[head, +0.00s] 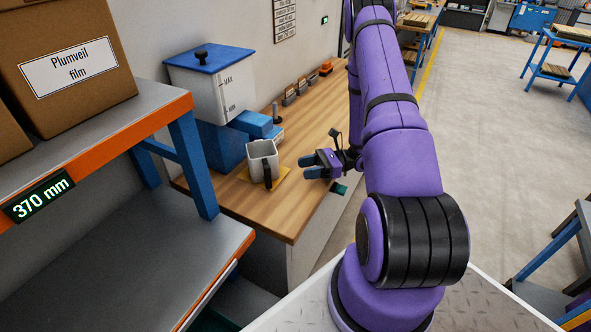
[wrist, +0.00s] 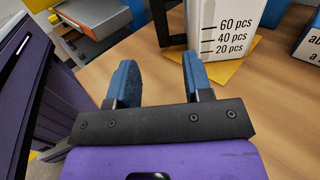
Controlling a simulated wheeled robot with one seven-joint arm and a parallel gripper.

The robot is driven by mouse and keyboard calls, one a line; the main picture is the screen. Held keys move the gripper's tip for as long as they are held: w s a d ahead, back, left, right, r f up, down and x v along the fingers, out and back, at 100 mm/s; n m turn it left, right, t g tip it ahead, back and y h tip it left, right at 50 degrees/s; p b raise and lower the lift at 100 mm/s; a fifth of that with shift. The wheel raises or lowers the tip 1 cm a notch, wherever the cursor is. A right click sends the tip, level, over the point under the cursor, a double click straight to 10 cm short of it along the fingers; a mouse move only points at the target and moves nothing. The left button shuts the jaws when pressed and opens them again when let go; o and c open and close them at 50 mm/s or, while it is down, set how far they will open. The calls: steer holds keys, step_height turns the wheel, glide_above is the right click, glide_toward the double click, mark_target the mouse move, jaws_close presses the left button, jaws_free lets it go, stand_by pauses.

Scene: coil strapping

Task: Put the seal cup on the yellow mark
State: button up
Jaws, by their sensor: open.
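The seal cup (head: 258,152) is a pale, square, open-topped cup with a black handle (head: 267,177). It stands upright on the yellow mark (head: 283,174) near the bench's near end. The cup's scale side (wrist: 228,28), reading 20 to 60 pcs, and part of the yellow mark (wrist: 232,66) show in the wrist view; its top is cut off there. My gripper (head: 305,167) is just right of the cup, low over the bench. In the wrist view its blue fingers (wrist: 158,70) are apart with nothing between them, and the handle is ahead of them, not touching.
A white hopper (head: 208,95) with a blue lid and a blue base stands behind the cup. Small blocks (head: 300,87) line the wall farther along the wooden bench (head: 325,110). A grey and orange shelf (head: 100,130) with cartons is at left. The bench's middle is clear.

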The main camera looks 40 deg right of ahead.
steer(key=shift+d+r, duration=0.1)
steer(key=shift+d, duration=0.1)
steer(key=s+a+r+n+g+h, duration=0.1)
steer(key=a+r+n+g+h, duration=0.35)
steer(key=r, duration=0.65)
steer(key=s+a+r+n+g+h, duration=0.1)
steer(key=s+a+r+n+g, duration=0.1)
steer(key=a+r+n+g, duration=0.6)
steer(key=s+a+r+n+t+h, duration=0.2)
steer(key=s+r+n+t+h, duration=0.3)
steer(key=s+r, duration=0.3)
steer(key=s+a+r+n+t+h, duration=0.2)
steer(key=s+r+n+t+h, duration=0.3)
steer(key=s+r, duration=0.3)
step_height(320, 180, up, 4)
steer(key=shift+a+r+t+h, duration=0.1)
steer(key=shift+a+t+h, duration=0.35)
steer(key=shift+h, duration=0.1)
